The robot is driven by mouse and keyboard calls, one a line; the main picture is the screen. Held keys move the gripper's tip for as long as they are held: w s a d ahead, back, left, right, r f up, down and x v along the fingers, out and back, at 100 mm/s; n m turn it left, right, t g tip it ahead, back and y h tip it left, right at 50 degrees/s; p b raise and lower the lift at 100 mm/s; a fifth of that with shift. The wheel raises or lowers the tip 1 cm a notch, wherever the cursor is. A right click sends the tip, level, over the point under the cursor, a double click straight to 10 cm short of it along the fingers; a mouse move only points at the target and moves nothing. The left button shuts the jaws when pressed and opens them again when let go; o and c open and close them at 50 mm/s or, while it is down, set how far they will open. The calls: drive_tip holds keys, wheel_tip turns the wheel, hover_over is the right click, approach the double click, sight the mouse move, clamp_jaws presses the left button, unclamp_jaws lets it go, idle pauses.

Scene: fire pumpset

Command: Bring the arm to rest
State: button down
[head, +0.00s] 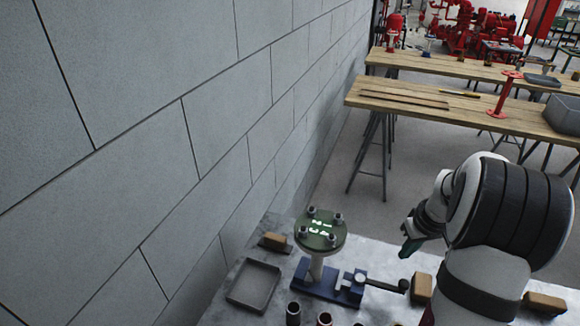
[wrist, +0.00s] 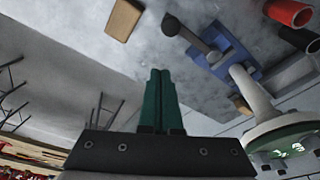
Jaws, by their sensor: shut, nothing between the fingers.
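My gripper (head: 410,248) is at the end of my arm, above the right part of the metal bench (head: 378,262) and apart from everything. In the wrist view its green fingers (wrist: 160,82) are together with nothing between them. A round green flange (head: 320,230) with glowing numbers and several bolts stands upright on a post, held in a blue vise (head: 330,283), to the left of my gripper. In the wrist view the flange (wrist: 285,133) shows at the lower right and the vise (wrist: 232,50) at the upper right.
A shallow grey tray (head: 253,286) lies left of the vise. Wooden blocks (head: 421,287) and dark and red cylinders (head: 293,314) stand on the bench. A block wall (head: 150,130) rises at left. Wooden trestle tables (head: 465,110) with a red stand (head: 503,95) are behind.

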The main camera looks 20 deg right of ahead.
drive_tip(key=a+r+y, duration=0.1)
drive_tip(key=a+r, duration=0.3)
drive_tip(key=a, duration=0.6)
drive_tip(key=a+r, duration=0.3)
drive_tip(key=a, duration=0.7)
drive_tip(key=s+a+r+m+g+y, duration=0.1)
drive_tip(key=s+a+m+g, duration=0.1)
drive_tip(key=s+a, duration=1.3)
drive_tip(key=shift+a+r+m, duration=0.25)
drive_tip(key=shift+a+m, duration=0.05)
drive_tip(key=shift+a, duration=0.5)
